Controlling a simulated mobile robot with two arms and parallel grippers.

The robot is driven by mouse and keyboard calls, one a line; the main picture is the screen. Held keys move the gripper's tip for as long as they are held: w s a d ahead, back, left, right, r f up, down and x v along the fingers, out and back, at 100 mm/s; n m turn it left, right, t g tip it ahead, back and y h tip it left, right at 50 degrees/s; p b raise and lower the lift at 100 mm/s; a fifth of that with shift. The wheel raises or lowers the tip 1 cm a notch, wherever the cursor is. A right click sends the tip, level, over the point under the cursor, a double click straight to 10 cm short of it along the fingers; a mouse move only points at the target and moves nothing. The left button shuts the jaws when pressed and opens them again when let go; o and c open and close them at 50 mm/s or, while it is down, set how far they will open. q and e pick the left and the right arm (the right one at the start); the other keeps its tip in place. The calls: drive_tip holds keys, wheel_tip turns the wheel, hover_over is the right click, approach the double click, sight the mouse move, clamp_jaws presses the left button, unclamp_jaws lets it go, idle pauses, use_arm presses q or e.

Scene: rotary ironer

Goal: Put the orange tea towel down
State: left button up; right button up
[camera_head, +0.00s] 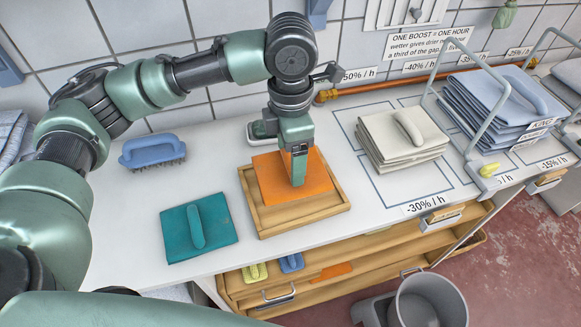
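The orange tea towel (265,181) is a flat folded square over the wooden tray (302,217) on the white counter. It covers the tray's back rim, while the tray's front floor and front rim show bare. My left gripper (297,178) points straight down at the towel's middle and is shut on its grip, which is mostly hidden by the fingers. Whether a gap is left between towel and tray is hard to tell. My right gripper is not in view.
A teal towel (177,235) with a handle lies left of the tray, a blue brush (152,151) behind it. A small green-grey item (259,132) stands behind the tray. A cream towel stack (403,142) is at the right; a grey bin (428,303) stands below.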

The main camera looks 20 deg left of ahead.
use_arm(q)
wheel_tip(320, 180, down, 4)
drive_tip(key=shift+f, duration=0.25)
drive_tip(key=o, duration=1.3)
drive_tip(key=shift+f, duration=0.1)
drive_tip(key=shift+o, duration=0.2)
wheel_tip(320, 180, up, 12)
drive_tip(key=shift+r, duration=0.15)
